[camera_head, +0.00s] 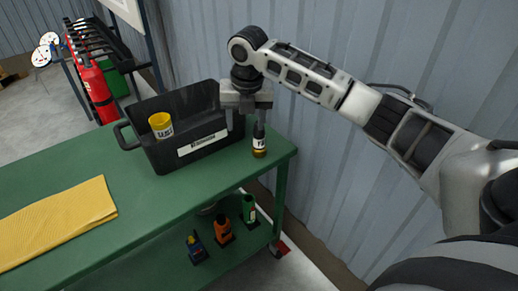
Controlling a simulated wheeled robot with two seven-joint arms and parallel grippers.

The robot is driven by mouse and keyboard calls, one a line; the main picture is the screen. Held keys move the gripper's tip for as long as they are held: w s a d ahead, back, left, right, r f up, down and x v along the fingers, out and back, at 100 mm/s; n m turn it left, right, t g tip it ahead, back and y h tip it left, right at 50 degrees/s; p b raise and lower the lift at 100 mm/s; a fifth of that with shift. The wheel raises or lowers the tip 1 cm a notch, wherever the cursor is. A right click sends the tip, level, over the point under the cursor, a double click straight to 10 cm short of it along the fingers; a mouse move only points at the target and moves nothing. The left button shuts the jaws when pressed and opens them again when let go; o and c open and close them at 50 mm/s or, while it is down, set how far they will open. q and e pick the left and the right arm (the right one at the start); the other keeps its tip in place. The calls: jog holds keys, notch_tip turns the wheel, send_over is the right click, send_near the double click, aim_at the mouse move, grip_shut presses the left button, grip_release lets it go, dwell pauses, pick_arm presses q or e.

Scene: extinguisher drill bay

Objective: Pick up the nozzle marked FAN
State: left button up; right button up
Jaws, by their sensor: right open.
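The nozzle (260,144) stands upright on the green table near its right end. It is dark with an amber-brown lower part and a white label, on which I can read only what looks like "FA". My right gripper (247,115) points down just above and beside the nozzle, at the right end of the black bin. Its jaws are open, and it holds nothing that I can see. The nozzle's top is close to or partly behind a finger; I cannot tell whether they touch. My left gripper is not in view.
A black bin (173,154) with a white label stands left of the nozzle and holds a yellow labelled cup (161,125). A yellow cloth (58,222) lies on the green table (165,205). Several small items stand on the lower shelf. A corrugated wall (330,150) rises behind.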

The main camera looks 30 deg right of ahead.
notch_tip(320, 180, up, 6)
jog(key=n, duration=0.2)
send_over(259, 135)
jog(key=f, duration=0.5)
jog(key=w+f, duration=0.1)
jog(key=f, duration=0.4)
jog(key=d+f+b, duration=0.1)
jog(key=f, duration=0.4)
jog(key=shift+w+f, duration=0.15)
grip_shut()
